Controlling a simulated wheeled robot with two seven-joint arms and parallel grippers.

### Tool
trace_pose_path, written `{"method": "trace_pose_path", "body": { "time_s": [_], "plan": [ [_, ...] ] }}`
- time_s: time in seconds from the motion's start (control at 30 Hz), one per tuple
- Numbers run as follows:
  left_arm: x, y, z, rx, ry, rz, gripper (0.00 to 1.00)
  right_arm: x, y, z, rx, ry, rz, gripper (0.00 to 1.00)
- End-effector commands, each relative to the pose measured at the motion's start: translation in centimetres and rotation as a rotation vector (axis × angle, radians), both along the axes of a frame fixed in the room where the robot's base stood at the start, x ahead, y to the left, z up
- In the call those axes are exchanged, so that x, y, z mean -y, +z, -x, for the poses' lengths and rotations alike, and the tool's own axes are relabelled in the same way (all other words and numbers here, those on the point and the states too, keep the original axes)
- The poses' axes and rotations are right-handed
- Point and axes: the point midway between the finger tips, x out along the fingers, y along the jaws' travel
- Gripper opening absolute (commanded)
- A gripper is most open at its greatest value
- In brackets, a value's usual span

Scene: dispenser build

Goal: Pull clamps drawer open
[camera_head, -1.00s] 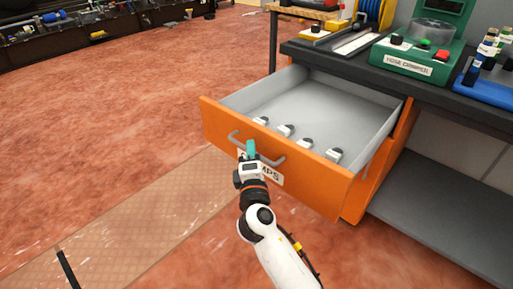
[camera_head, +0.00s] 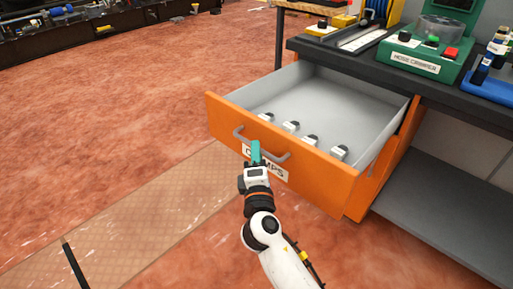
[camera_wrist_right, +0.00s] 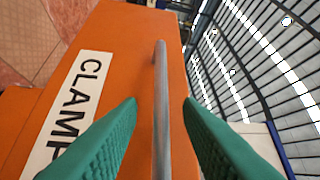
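The orange clamps drawer (camera_head: 310,176) is pulled well out of the bench and shows its grey inside in the head view. Several small white and black clamps (camera_head: 310,141) lie along its front. The grey bar handle (camera_head: 276,157) is on the drawer front, above the partly hidden CLAMPS label (camera_head: 275,173). My right gripper (camera_head: 255,150) is at the handle. In the right wrist view its teal fingers (camera_wrist_right: 160,105) are apart on either side of the handle (camera_wrist_right: 162,110), with a visible gap on each side. My left gripper is not in view.
A dark worktop (camera_head: 350,58) above the drawer carries a green hose crimper (camera_head: 418,62) and a blue rack (camera_head: 492,90). A grey lower shelf (camera_head: 445,215) is right of the drawer.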

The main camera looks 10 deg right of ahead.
Motion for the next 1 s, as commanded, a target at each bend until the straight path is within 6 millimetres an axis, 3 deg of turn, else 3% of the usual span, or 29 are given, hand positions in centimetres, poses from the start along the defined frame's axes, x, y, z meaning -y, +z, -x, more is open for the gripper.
{"method": "trace_pose_path", "body": {
  "time_s": [0.2,0.4,0.6,1.0],
  "plan": [
    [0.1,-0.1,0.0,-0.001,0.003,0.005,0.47,-0.5,-0.9,4.9,-0.005,0.001,-0.003,0.33],
    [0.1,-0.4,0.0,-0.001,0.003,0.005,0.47,-0.9,-1.3,8.1,-0.004,-0.001,-0.001,0.33],
    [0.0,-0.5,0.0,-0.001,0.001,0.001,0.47,-1.0,-1.3,9.2,-0.001,-0.001,-0.001,0.33],
    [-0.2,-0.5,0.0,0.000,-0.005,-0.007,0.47,-1.0,-1.3,9.3,-0.001,-0.001,0.000,0.33]
  ]
}}
